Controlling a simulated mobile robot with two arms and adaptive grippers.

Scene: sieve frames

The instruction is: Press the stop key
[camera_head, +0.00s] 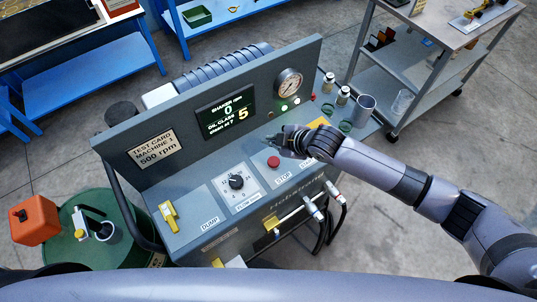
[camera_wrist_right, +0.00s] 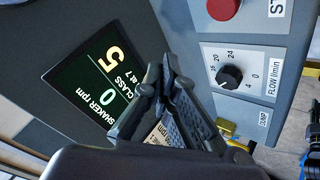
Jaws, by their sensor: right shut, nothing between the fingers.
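The stop key is a red round button (camera_head: 273,162) on the sloping grey panel, just above the label STOP. It also shows in the right wrist view as a red button (camera_wrist_right: 223,8), cut by the top edge. My right gripper (camera_head: 271,143) is shut and empty. In the head view its tips appear just above the red button, apart from it in the picture; the height gap is hard to tell. In the right wrist view its fingertips (camera_wrist_right: 164,72) lie in front of the console, with the button beyond them to the upper right. My left gripper is not in view.
The console display (camera_head: 226,116) reads shaker rpm 0 and oil class 5. A gauge (camera_head: 288,82) rises behind; jars and a metal cup (camera_head: 364,109) stand right. My right arm covers part of the panel.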

